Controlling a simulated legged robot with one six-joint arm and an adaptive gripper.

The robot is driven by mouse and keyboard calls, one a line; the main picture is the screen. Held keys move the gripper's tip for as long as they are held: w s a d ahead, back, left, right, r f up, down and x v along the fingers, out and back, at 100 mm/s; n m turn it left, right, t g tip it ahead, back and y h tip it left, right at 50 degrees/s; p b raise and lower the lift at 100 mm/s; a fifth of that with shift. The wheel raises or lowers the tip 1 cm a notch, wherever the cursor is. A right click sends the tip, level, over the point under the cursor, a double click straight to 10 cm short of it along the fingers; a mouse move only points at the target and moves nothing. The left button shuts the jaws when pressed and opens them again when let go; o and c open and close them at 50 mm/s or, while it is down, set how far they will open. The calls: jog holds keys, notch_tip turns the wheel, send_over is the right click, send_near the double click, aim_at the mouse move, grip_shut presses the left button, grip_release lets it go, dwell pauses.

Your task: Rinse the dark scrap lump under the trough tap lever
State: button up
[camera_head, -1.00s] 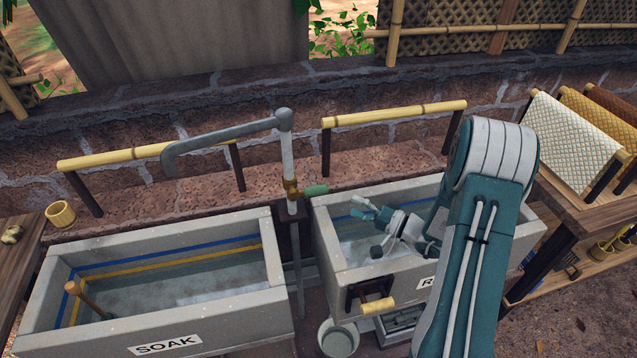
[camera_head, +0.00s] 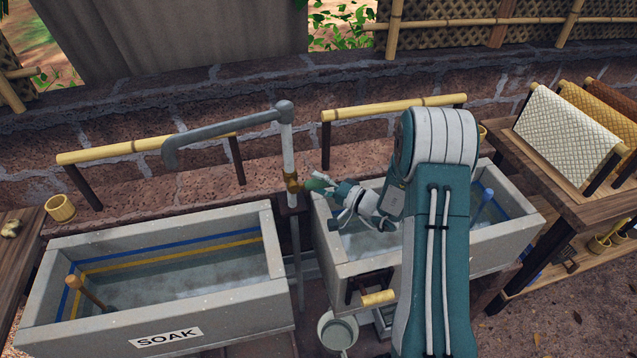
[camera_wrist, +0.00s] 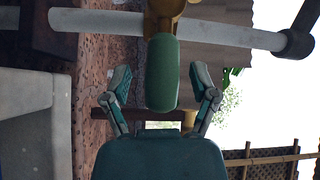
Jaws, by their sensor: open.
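The tap lever (camera_head: 318,184) has a green grip and sits on the brass valve of the grey tap pipe, between the two troughs. In the wrist view the green grip (camera_wrist: 162,75) lies between the fingers of my gripper (camera_wrist: 162,88), with a gap on each side. My gripper (camera_head: 331,190) is open and empty at the lever, above the left end of the right trough (camera_head: 345,268). I cannot make out a dark scrap lump in either view. A small, pale, mottled lump (camera_head: 11,228) lies on the wooden table at the far left.
The trough marked SOAK (camera_head: 232,306) stands left of the tap pipe (camera_head: 287,150), with a wooden-handled tool (camera_head: 90,292) in it. A blue-handled tool (camera_head: 485,200) stands in the right trough. A bucket (camera_head: 338,332) sits below. Bamboo rails (camera_head: 395,107) run behind.

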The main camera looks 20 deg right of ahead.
grip_shut()
jog(key=shift+r, duration=0.1)
jog(key=r+n+g+h, duration=0.2)
jog(key=n, duration=0.1)
jog(key=shift+a+r+h, duration=0.25)
jog(key=shift+a+h, duration=0.05)
jog(key=shift+h, duration=0.1)
jog(key=shift+a+r+n+g+h, duration=0.5)
jog(key=shift+r+n+h, duration=0.35)
jog(key=shift+h, duration=0.25)
jog(key=shift+s+a+r+n+g+h, duration=0.1)
jog(key=shift+a+r+n+g+h, duration=0.1)
jog(key=shift+a+n+h, duration=0.25)
jog(key=shift+a+r+n+g+h, duration=0.1)
jog(key=shift+n+g+h, duration=0.1)
jog(key=shift+h, duration=0.45)
